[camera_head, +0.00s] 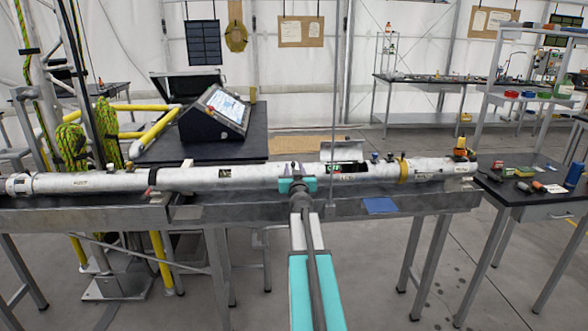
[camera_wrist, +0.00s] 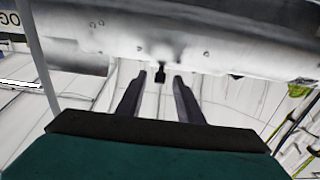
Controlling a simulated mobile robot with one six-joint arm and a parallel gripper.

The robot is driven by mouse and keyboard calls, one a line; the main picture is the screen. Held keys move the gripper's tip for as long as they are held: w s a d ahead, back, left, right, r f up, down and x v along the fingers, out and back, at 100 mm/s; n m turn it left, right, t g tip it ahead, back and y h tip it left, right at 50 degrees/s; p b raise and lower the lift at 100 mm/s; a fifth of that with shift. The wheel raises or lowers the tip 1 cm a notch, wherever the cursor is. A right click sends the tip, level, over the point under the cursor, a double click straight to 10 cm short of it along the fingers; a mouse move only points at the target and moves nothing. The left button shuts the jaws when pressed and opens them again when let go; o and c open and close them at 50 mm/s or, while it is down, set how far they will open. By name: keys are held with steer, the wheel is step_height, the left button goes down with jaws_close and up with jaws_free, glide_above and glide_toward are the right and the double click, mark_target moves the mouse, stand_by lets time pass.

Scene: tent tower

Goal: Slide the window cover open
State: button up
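A long silver tube (camera_head: 215,179) lies across the metal bench in the head view. A dark window opening (camera_head: 350,168) shows in its upper side, right of my gripper, with a pale plate (camera_head: 342,149) standing behind it. I cannot tell for sure which part is the sliding cover. My gripper (camera_head: 297,170) is at the tube's near side, left of the opening. In the wrist view my gripper (camera_wrist: 160,78) has its two dark fingers apart. A small black knob (camera_wrist: 160,70) under the silver surface (camera_wrist: 200,40) shows between the fingertips; contact is not visible.
A thin upright pole (camera_head: 333,100) stands close to the right of my gripper. A blue pad (camera_head: 380,205) lies on the bench edge (camera_head: 430,203). A console (camera_head: 218,112) sits behind the tube. A side table (camera_head: 540,196) with small items is at right.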

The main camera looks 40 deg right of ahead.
steer(key=shift+x, duration=0.8)
jaws_close()
